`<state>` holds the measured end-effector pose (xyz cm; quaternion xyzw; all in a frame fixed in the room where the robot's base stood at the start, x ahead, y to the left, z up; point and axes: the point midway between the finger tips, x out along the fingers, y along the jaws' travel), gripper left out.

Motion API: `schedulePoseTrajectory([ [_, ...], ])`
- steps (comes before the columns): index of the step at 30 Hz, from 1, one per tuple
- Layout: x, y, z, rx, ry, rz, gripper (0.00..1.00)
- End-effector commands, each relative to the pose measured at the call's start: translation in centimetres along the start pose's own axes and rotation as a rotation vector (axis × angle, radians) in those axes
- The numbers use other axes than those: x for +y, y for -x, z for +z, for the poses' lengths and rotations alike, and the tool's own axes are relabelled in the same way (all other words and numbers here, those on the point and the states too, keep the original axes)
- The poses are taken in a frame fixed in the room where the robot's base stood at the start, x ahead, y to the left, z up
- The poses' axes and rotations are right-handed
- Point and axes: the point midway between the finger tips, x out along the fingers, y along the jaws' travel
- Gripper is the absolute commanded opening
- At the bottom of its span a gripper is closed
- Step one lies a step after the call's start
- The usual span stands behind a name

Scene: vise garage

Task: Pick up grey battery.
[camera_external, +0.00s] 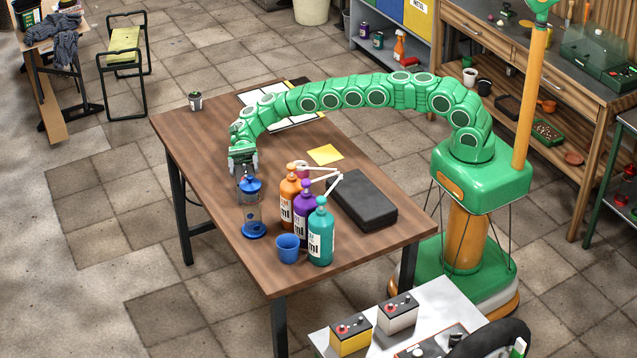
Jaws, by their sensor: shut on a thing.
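The grey battery (398,314) is a pale grey box with a dark top and red and dark terminals. It stands on the white surface at the bottom of the view, next to a yellow battery (351,337). My gripper (245,172) is over the left part of the wooden table, far from the grey battery. It points down and is shut on the top of a clear container with a blue lid (251,186) and a blue base. The fingertips are small, and their exact contact is hard to see.
Orange, purple and teal pump bottles (321,235), a blue cup (288,249) and a black case (364,202) stand right of the container. A yellow note (325,155) and papers lie behind. A dark wheel (495,340) is beside the white surface (440,300).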

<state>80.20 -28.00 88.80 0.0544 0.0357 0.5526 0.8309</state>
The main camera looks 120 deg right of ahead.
Motion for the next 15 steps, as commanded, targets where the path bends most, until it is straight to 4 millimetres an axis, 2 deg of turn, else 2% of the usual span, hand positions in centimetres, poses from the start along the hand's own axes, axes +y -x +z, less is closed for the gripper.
schedulePoseTrajectory([
  [3, -0.02, 0.06, -0.07, 0.001, -0.001, -0.001, 0.00],
  [15, 0.00, 0.09, 0.25, 0.000, 0.000, -0.002, 0.00],
])
